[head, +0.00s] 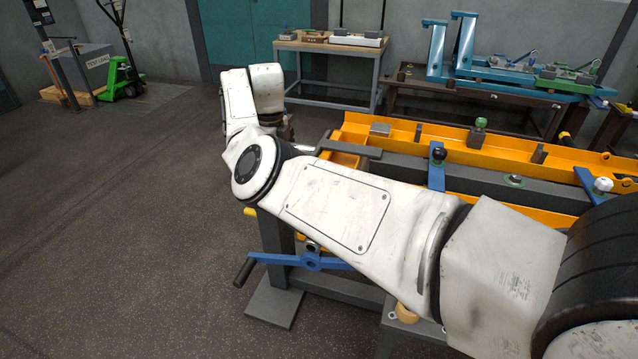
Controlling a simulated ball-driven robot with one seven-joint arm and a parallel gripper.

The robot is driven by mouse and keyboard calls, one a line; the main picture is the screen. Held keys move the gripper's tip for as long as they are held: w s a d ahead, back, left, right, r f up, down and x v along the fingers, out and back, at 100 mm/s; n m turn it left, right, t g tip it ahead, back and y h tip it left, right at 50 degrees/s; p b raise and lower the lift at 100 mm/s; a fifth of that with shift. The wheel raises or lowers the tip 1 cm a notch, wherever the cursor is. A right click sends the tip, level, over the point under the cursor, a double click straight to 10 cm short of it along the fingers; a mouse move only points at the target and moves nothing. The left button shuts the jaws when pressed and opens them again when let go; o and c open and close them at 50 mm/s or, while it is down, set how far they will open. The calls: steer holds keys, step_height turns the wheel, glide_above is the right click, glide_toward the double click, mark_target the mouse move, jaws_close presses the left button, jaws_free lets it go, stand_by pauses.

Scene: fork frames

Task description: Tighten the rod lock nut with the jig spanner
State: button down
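A long orange frame (460,156) lies on a dark grey jig bench to the right of my forearm. I cannot make out the rod lock nut or the jig spanner for certain. A blue lever (312,261) with a dark handle sits low on the front of the jig, partly behind my arm. My arm crosses the view from the lower right, bends at the elbow and rises to a white wrist. My gripper is hidden behind my arm, so its fingers do not show.
Blue clamps with a black knob (438,154) and a white knob (602,185) stand along the frame. A green-topped piece (480,125) stands on it. Benches (332,48) line the back. A green pallet truck (122,78) stands far left. The left floor is clear.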

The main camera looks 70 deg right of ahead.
steer(key=shift+d, duration=0.25)
steer(key=shift+a+n+p, duration=0.3)
steer(key=shift+a+p, duration=0.35)
steer(key=shift+p, duration=0.4)
stand_by(1.1)
steer(key=c, duration=1.4)
jaws_free()
jaws_close()
steer(key=shift+a+p, duration=0.2)
steer(key=shift+p, duration=0.4)
stand_by(0.7)
steer(key=shift+r+p, duration=0.7)
steer(key=shift+p, duration=0.2)
stand_by(1.2)
